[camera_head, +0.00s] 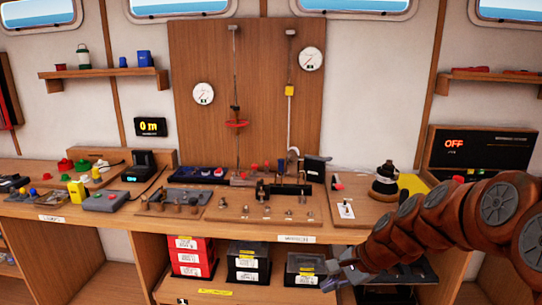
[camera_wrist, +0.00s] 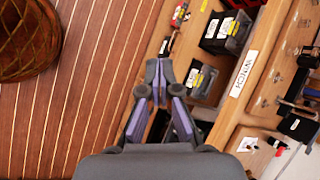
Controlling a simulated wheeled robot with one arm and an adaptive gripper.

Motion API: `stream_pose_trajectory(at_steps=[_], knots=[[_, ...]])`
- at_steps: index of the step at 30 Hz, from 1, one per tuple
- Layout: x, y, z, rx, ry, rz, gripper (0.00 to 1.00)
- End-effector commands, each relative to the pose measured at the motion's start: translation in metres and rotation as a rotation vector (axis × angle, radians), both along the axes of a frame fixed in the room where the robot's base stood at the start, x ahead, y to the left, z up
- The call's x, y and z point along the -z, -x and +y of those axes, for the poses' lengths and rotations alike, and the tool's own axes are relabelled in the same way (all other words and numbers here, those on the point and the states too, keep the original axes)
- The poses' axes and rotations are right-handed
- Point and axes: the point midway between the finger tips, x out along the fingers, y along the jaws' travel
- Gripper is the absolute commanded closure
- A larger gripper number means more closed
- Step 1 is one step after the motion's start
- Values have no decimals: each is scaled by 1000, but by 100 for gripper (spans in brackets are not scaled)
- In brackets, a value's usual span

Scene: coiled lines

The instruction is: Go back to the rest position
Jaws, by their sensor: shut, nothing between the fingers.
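My gripper (camera_wrist: 158,72) is in the middle of the wrist view, its dark fingers shut together with nothing between them. The arm reaches in from the right of the head view, and my gripper (camera_head: 345,268) is small there, low in front of the bench, below the worktop. It is apart from the things on the worktop. How far it is from the shelf boxes is hard to tell.
The wooden bench (camera_head: 230,239) holds several tools and fittings. Red boxes (camera_head: 192,257) and black boxes (camera_head: 248,262) stand on its lower shelf. In the wrist view, plank floor (camera_wrist: 95,110) is open at left, with a round brown object (camera_wrist: 28,38) at upper left.

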Motion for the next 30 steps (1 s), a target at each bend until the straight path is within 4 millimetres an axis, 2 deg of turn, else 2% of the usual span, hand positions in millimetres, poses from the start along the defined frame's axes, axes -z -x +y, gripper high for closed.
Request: stream_pose_trajectory(at_steps=[1, 8, 13, 18, 24, 27, 30], knots=[[-9, 19, 7, -74, 37, -9, 100], [-23, 106, 21, -410, 203, -19, 100], [-29, 170, 15, -640, 315, -4, 100], [-33, 232, -2, -852, 416, 28, 100], [-38, 288, -26, -1038, 500, 73, 100], [-38, 304, -36, -1092, 521, 92, 100], [-38, 312, -41, -1119, 533, 100, 100]])
